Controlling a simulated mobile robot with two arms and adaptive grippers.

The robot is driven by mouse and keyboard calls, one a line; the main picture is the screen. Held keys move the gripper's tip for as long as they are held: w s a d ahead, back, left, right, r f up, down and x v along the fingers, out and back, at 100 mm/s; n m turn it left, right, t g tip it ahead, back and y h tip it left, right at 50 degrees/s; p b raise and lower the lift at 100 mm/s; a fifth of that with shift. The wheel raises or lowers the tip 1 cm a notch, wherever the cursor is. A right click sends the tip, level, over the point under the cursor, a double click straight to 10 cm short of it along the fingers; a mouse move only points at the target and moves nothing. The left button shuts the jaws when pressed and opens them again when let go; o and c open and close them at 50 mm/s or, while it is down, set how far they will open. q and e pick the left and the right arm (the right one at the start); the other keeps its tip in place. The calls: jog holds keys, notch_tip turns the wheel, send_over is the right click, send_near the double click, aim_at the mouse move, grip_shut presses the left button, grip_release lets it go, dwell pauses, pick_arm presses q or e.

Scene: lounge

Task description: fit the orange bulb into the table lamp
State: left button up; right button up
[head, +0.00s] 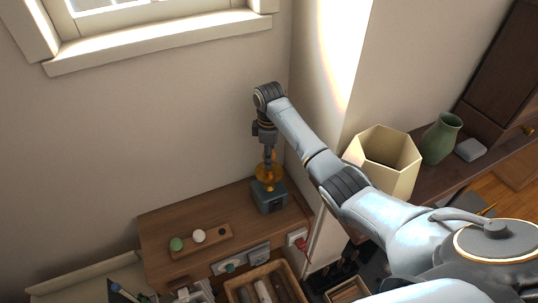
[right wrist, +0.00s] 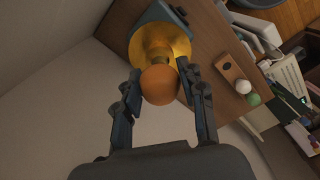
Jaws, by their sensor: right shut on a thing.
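The table lamp (head: 271,198) stands on the wooden tabletop near the wall corner, with a blue-grey block base and a yellow, see-through round part on top. The lamp base also shows at the top of the right wrist view (right wrist: 150,17). My right gripper (head: 267,150) points down over the lamp. It is shut on the orange bulb (right wrist: 159,86), which sits between its two fingers in line with the lamp's yellow part (right wrist: 176,42). Whether the bulb touches the socket is hidden behind the bulb. My left gripper is in neither view.
A wooden holder (head: 213,241) on the same tabletop carries a green bulb (head: 176,244) and a white bulb (head: 199,236), with a dark empty hole beside them. A cream hexagonal container (head: 397,175) and a green vase (head: 441,139) stand right of my arm. Walls are close behind the lamp.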

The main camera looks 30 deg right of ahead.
jog(key=shift+f+b, duration=0.65)
jog(key=shift+f, duration=0.7)
jog(key=o, duration=1.3)
jog(key=shift+c, duration=0.2)
jog(key=shift+r+p, duration=0.75)
jog(key=shift+r, duration=2.3)
